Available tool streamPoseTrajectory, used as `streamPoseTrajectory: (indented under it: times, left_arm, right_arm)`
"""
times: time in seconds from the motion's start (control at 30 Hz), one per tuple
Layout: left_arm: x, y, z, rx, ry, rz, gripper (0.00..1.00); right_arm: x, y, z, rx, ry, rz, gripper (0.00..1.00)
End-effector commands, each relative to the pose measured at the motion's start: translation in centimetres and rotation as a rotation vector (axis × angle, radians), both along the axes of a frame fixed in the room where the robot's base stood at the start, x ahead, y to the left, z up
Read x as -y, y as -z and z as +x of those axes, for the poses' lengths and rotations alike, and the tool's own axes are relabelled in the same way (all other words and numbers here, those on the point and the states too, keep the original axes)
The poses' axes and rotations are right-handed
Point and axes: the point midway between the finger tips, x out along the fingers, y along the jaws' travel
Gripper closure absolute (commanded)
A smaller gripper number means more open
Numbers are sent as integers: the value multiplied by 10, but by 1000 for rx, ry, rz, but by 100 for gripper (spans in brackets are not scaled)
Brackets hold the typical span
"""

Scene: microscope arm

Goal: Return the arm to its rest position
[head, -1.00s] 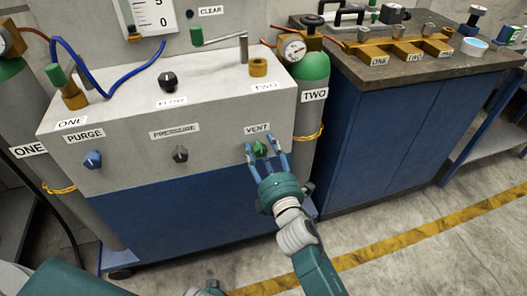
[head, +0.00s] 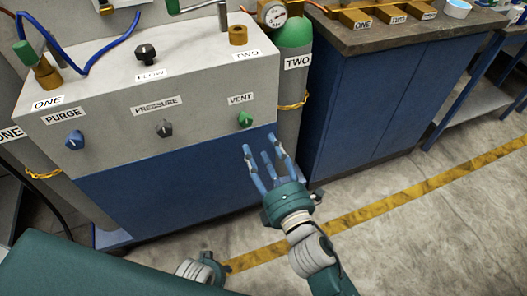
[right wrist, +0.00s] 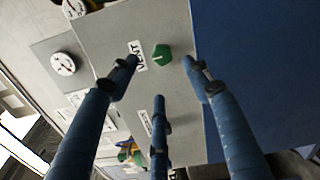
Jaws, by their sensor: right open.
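My right arm reaches in from the bottom, and its right gripper (head: 263,152) is open and empty. It is in front of the panel's blue lower part, below and right of the green VENT knob (head: 245,119). In the right wrist view the spread fingers (right wrist: 159,74) point toward the green knob (right wrist: 161,56), with a gap showing between them and nothing held. My left gripper is not in view.
The grey panel holds a blue PURGE knob (head: 75,140), a PRESSURE knob (head: 164,128) and a FLOW knob (head: 146,54). Gas cylinder TWO (head: 293,75) and a blue bench cabinet (head: 350,110) stand to the right. The floor (head: 420,235) at lower right is clear.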

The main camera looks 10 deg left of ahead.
Motion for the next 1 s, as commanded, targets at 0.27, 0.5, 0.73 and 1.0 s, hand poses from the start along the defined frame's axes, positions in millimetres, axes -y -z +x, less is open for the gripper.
streamPoseTrajectory:
  times: [0.27, 0.5, 0.73, 1.0]
  left_arm:
    - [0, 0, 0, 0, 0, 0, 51]
    - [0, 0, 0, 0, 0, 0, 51]
    - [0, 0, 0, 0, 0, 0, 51]
    - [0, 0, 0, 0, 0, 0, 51]
  right_arm:
    - [0, 0, 0, 0, 0, 0, 51]
    - [16, 22, 7, -90, 47, 39, 51]
    - [107, 142, 10, -550, 333, 283, 51]
    - [222, 292, -68, -1080, 821, 648, 51]
